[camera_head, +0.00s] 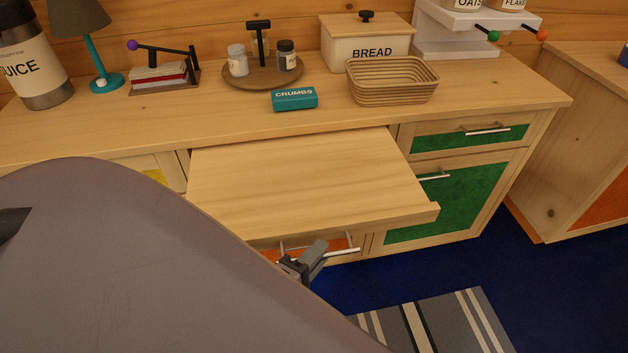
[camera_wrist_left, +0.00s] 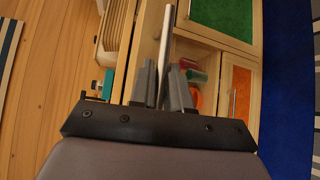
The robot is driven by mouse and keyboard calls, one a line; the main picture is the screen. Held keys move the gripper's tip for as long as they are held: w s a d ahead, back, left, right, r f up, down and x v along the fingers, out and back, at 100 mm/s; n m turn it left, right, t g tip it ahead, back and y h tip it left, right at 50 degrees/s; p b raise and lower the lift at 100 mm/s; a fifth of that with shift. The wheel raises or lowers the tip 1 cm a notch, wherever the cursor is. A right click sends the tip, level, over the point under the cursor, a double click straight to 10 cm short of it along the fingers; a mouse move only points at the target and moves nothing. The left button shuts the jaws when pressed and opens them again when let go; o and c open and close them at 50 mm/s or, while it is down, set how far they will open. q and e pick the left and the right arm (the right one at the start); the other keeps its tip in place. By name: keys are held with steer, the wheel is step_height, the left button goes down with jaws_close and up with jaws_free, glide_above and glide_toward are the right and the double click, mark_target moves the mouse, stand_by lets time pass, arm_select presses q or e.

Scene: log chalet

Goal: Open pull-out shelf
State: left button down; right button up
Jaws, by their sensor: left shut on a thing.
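The pull-out shelf (camera_head: 300,180) is a plain pale wooden board, standing out from under the counter top in the head view. Its bare top slopes toward me in the picture. A thin silver bar handle (camera_head: 342,252) sits at its front, low in the view. My left gripper (camera_head: 312,256) is at this bar, just below the front edge. In the left wrist view the dark fingers (camera_wrist_left: 163,88) are shut on the silver handle (camera_wrist_left: 168,45), with the bar running between them. My grey arm hides the lower left of the head view. My right gripper is not in view.
A crumbs box (camera_head: 295,98), woven basket (camera_head: 393,80) and bread box (camera_head: 366,45) stand on the counter. A green door (camera_head: 460,200) is right of the shelf. Several small coloured things (camera_wrist_left: 195,90) show in an opening in the wrist view. A striped rug (camera_head: 440,325) lies below.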

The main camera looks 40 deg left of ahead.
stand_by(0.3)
arm_select(q)
steer(key=c, duration=1.2)
jaws_free()
steer(key=shift+s, duration=0.1)
steer(key=s+r+b, duration=0.1)
steer(key=s, duration=0.6)
steer(key=shift+d, duration=0.3)
